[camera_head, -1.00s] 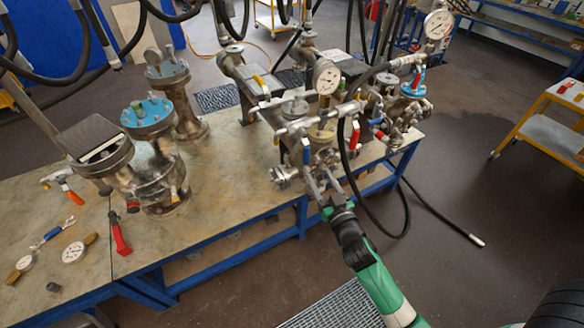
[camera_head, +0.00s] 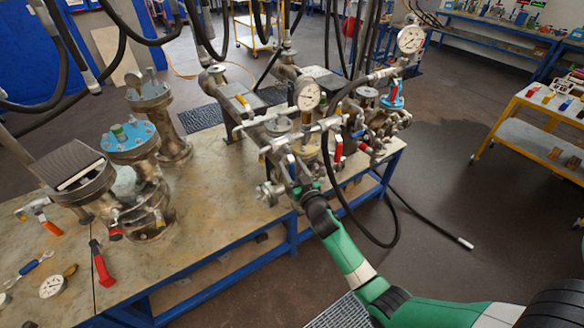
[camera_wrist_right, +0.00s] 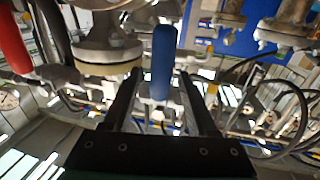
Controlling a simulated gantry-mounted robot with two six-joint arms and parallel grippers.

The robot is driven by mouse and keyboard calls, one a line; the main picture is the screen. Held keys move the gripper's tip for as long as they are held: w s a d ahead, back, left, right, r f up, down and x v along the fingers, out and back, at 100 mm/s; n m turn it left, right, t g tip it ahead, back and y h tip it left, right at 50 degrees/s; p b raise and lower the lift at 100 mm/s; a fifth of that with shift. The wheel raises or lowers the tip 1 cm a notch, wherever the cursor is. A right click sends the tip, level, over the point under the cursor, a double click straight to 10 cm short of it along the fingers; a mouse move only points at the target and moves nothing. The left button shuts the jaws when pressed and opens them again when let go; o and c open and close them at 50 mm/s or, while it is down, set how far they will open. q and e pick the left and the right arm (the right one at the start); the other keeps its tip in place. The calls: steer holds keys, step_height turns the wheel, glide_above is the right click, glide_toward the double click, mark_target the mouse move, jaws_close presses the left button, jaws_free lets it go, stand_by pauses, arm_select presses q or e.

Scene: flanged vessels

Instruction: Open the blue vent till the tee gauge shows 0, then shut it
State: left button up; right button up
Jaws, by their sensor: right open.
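The blue vent handle (camera_head: 291,166) hangs on the pipework at the front of the bench. In the right wrist view the blue handle (camera_wrist_right: 164,62) stands upright between the two spread fingers. My right gripper (camera_head: 299,185) is open and close around the handle, not closed on it; I cannot tell whether either finger touches it. A round white gauge (camera_head: 307,95) stands on the tee pipework above the handle. Its needle is too small to read. My left gripper is not in view.
A red handle (camera_head: 338,148) is right of the blue one; a red handle also shows in the wrist view (camera_wrist_right: 13,42). A black hose (camera_head: 345,205) loops close beside my right arm. A second gauge (camera_head: 411,39) stands farther back. Flanged vessels (camera_head: 131,140) stand at the left.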

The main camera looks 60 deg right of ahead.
jaws_close()
stand_by(1.4)
